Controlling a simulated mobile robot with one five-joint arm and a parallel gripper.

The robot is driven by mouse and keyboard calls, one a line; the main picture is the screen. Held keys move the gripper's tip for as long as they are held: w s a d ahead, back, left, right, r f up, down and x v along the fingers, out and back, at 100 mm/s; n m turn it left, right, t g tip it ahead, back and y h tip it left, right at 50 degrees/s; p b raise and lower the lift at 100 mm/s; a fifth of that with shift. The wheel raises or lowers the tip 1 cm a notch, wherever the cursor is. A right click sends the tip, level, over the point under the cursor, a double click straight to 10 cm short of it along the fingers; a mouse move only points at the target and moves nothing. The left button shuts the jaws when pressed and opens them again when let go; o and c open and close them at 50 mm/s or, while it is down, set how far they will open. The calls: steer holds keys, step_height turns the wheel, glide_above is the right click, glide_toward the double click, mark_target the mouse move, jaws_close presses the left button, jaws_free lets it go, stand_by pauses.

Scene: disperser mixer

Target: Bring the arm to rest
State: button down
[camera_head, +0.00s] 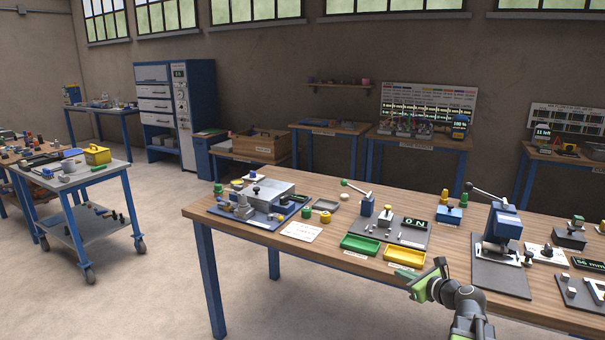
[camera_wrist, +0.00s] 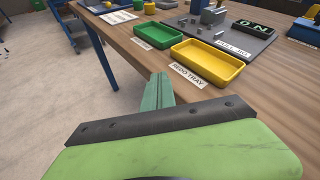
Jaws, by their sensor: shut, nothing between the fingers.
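My gripper (camera_head: 428,284) is at the front edge of the wooden workbench (camera_head: 325,214) in the head view, close to the yellow tray. It is shut with nothing in it. In the wrist view its green and dark fingers (camera_wrist: 158,95) point toward the bench edge, below the green tray (camera_wrist: 157,35) and the yellow tray (camera_wrist: 207,62). The gripper looks apart from both trays. Whether it touches the bench edge is hard to tell.
A plate with a lever tool and a green display (camera_head: 415,223) stands behind the trays. A lever press (camera_head: 500,232) stands to the right. A blue fixture (camera_head: 257,205) is at the left end. A wheeled cart (camera_head: 75,177) stands left, with open floor between.

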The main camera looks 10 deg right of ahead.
steer(key=w+a+f+n+g+y, duration=0.1)
steer(key=a+f+n+g, duration=0.15)
steer(key=a, duration=0.55)
steer(key=a+f+n+g+y, duration=0.1)
steer(key=a+n, duration=0.3)
steer(key=a, duration=0.3)
steer(key=s+a+f+n+g+h, duration=0.1)
steer(key=s+a+f+n+g, duration=0.25)
steer(key=a+n, duration=0.4)
steer(key=s+a+f+n+g, duration=0.2)
steer(key=s+a+f+n, duration=0.25)
steer(key=a, duration=0.55)
steer(key=s+d+f+n+g+h, duration=0.45)
steer(key=s+d+n, duration=0.3)
steer(key=n, duration=0.35)
step_height(320, 180, up, 13)
steer(key=p, duration=1.2)
steer(key=shift+f+n, duration=0.15)
steer(key=shift+n, duration=0.3)
